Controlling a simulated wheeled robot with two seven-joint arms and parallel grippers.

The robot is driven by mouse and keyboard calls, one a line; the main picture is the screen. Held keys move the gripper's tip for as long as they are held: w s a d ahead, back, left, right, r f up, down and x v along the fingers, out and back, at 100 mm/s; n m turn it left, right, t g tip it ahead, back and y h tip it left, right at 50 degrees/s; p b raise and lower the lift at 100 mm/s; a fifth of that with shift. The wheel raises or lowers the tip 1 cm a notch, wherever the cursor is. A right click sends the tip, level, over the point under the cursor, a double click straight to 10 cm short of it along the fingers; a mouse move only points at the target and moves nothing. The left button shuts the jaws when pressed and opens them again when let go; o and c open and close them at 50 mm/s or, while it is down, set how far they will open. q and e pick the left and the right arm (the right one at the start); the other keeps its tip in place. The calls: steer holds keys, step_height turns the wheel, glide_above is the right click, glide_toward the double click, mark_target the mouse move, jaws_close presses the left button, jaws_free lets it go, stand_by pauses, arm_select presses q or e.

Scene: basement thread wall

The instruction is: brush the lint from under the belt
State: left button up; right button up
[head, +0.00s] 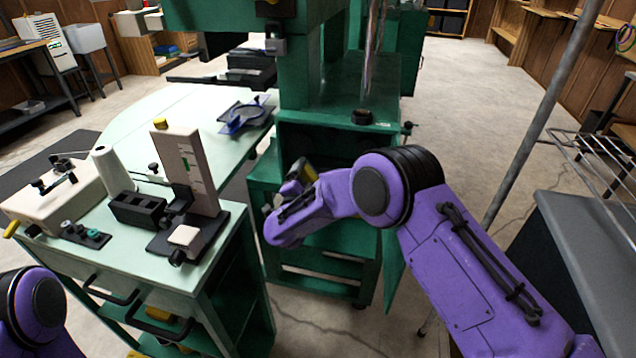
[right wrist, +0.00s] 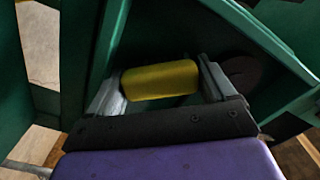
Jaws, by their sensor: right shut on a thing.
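I take the handle to be the brush's; no bristles show. In the head view my right arm reaches to the open green cabinet (head: 335,135), and the gripper is mostly hidden behind my own wrist. In the right wrist view the handle is among green panels (right wrist: 215,25), with a dark round disc (right wrist: 240,72) just right of the fingers. I cannot make out the belt or any lint. My left gripper is out of view.
A pale green-topped bench (head: 225,215) with a white upright device (head: 185,165) stands left of the cabinet. A grey pole (head: 545,110) and a grey-topped unit (head: 590,250) stand to the right. Open concrete floor (head: 465,100) lies behind.

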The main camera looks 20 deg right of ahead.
mark_target(307, 180)
steer(key=shift+a+f, duration=0.15)
steer(key=shift+s+a+p, duration=0.35)
steer(key=shift+s+p, duration=0.05)
steer(key=shift+p, duration=0.1)
steer(key=p+v, duration=0.1)
steer(key=v, duration=0.3)
steer(key=shift+p, duration=0.35)
steer(key=shift+s+a, duration=0.2)
steer(key=shift+s, duration=0.15)
steer(key=p+v, duration=0.1)
steer(key=v, duration=0.2)
